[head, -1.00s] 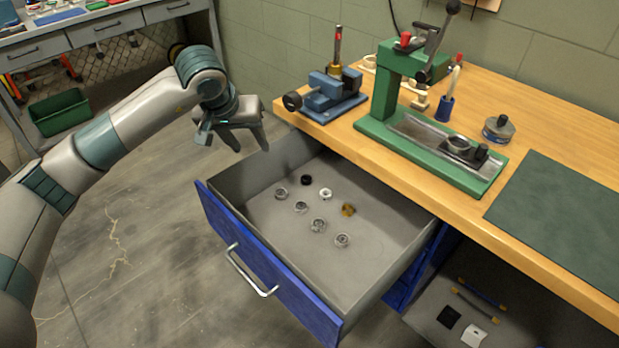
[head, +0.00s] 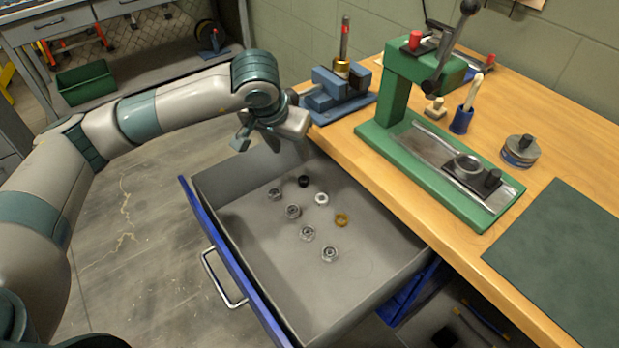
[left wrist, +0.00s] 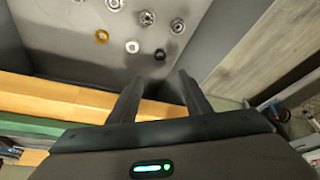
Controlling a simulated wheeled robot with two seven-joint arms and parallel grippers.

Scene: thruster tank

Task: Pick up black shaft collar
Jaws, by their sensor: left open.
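The black shaft collar (head: 304,181) lies on the floor of the open drawer (head: 370,262), near its back left part. In the left wrist view the black collar (left wrist: 160,54) sits ahead of the fingertips, with the white collar (left wrist: 132,47) to its left. My left gripper (head: 268,148) is open and empty, above the back left corner of the drawer and apart from the collar. Its two fingers also show in the left wrist view (left wrist: 158,82), spread apart. My right gripper is not in view.
The white collar (head: 321,199), an orange-brown collar (head: 342,220) and several silver collars (head: 307,233) share the drawer. The wooden bench (head: 440,222) borders the drawer on the right. A blue vise (head: 335,92) and a green press (head: 392,110) stand on it.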

